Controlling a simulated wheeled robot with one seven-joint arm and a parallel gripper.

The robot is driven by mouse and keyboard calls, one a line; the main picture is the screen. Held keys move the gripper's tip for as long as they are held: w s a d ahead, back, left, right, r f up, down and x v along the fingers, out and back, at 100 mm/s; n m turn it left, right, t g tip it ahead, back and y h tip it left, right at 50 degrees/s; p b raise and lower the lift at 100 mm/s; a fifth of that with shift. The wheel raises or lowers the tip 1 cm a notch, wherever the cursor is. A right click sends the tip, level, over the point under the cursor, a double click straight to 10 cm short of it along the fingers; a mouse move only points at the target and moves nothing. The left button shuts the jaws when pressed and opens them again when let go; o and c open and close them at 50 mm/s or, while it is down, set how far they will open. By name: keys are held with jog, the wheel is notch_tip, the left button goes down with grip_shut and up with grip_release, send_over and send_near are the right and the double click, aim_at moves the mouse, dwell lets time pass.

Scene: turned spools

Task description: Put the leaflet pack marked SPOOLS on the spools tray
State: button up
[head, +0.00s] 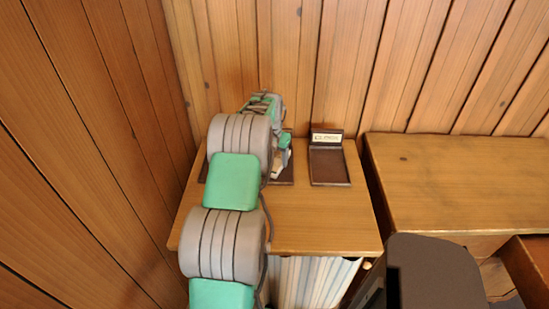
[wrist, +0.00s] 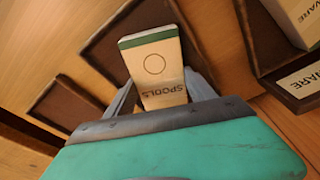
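The cream leaflet pack (wrist: 158,75) has a green band, a circle and the word SPOOLS, which reads upside down in the wrist view. My gripper (wrist: 162,92) has one finger on each side of it and appears shut on it. A dark brown tray (wrist: 108,45) lies below and behind the pack; no label on it shows. In the head view my arm hides most of my gripper (head: 278,160) and much of the dark tray (head: 288,180) there. A pale bit of the pack (head: 277,171) shows beside the arm.
A dark tray (head: 330,168) with a small label, too small to read surely, stands empty to the right. The wrist view shows another tray (wrist: 65,105) at left and a label ending WARE (wrist: 303,80) with a pack (wrist: 298,18) at right. The table front (head: 325,225) is clear.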

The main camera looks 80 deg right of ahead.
aim_at(272, 162)
jog(key=o, duration=0.5)
jog(key=shift+r, duration=0.1)
jog(key=r, duration=0.4)
jog(key=a+r, duration=0.1)
jog(key=r, duration=0.7)
jog(key=shift+w+a+b, duration=0.2)
jog(key=shift+a+b, duration=0.15)
jog(key=shift+a, duration=0.05)
